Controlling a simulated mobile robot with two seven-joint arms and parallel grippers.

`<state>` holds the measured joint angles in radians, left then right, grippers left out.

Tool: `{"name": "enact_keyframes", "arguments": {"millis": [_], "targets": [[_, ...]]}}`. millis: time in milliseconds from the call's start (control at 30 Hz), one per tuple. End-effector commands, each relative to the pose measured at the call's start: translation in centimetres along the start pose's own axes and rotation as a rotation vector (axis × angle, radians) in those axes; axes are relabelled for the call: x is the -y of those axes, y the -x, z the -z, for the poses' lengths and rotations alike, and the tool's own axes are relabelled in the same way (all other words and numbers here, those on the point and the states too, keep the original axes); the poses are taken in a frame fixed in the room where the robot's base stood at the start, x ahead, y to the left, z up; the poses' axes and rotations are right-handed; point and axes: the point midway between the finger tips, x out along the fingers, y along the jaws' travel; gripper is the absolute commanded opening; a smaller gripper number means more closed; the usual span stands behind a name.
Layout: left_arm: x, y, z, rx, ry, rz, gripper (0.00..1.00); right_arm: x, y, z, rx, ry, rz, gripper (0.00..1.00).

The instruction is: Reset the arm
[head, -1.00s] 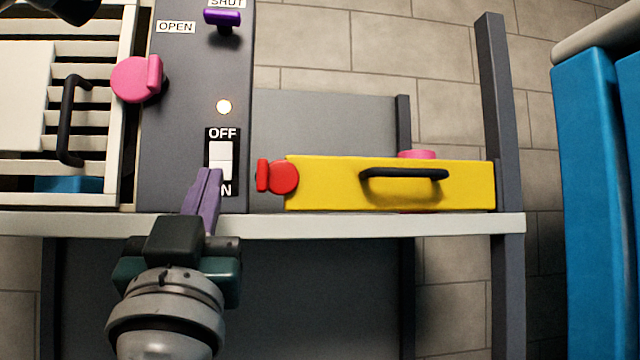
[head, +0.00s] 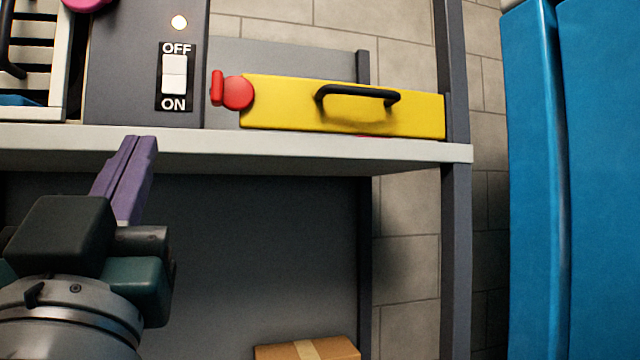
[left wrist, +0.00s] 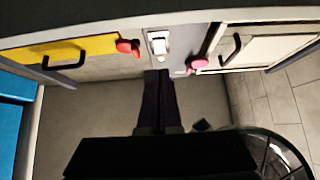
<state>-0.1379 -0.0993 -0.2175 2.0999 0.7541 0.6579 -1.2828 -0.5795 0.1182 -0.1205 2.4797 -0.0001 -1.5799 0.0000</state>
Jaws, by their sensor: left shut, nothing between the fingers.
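My left gripper (head: 131,150) has purple fingers pressed together and empty. In the left wrist view the dark closed fingers (left wrist: 158,78) point up toward the panel, under the switch (left wrist: 158,43). My right gripper is in neither view now.
A yellow panel (head: 290,108) with a black handle and a red knob (head: 237,92) sits right of the switch. Blue padded blocks (head: 535,180) stand at the right. A cardboard box (head: 308,349) is below. A lit lamp (head: 179,22) is above the switch.

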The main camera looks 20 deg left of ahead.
Motion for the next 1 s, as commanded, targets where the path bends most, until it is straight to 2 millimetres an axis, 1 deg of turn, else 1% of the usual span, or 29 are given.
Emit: {"name": "enact_keyframes", "arguments": {"millis": [133,200,267,367,400,467,500,567,633,667,700,767,800,867,900,1000], "targets": [[0.0,0.0,0.0,0.0,0.0,-0.003,0.0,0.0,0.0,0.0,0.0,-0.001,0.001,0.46],[-0.5,-0.1,0.1,0.003,0.005,-0.029,0.0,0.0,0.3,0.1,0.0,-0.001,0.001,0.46],[-1.4,-0.2,0.4,0.011,0.016,-0.091,0.0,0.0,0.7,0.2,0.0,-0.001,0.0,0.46],[-4.4,0.2,0.6,0.058,0.048,-0.279,0.0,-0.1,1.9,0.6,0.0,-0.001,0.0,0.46],[-5.9,0.7,0.5,0.097,0.061,-0.379,0.0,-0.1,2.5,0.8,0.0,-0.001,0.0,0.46],[-8.1,2.2,0.0,0.185,0.079,-0.537,0.0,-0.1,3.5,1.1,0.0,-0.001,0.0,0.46],[-9.2,3.5,-0.6,0.261,0.085,-0.638,0.0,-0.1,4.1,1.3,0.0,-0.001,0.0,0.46],[-10.5,5.9,-1.8,0.395,0.088,-0.774,0.0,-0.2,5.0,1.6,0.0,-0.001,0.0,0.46],[-10.9,9.1,-3.3,0.581,0.077,-0.903,0.0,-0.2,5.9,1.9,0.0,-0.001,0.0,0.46],[-10.7,10.6,-4.0,0.67,0.069,-0.947,0.0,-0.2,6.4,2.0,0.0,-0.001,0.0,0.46],[-10.1,12.6,-4.9,0.795,0.053,-0.993,0.0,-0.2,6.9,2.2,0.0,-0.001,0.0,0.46],[-8.5,15.6,-6.0,0.992,0.018,-1.036,0.0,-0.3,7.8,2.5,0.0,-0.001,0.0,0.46],[-7.0,17.5,-6.6,1.124,-0.009,-1.045,0.0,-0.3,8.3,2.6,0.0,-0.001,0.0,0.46],[-4.5,20.1,-7.1,1.314,-0.057,-1.034,0.0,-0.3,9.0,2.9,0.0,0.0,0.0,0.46],[-2.7,21.5,-7.2,1.429,-0.09,-1.011,0.0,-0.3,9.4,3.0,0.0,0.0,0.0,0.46],[1.4,24.3,-6.9,1.661,-0.169,-0.928,0.0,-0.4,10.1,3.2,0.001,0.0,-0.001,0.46]]}}
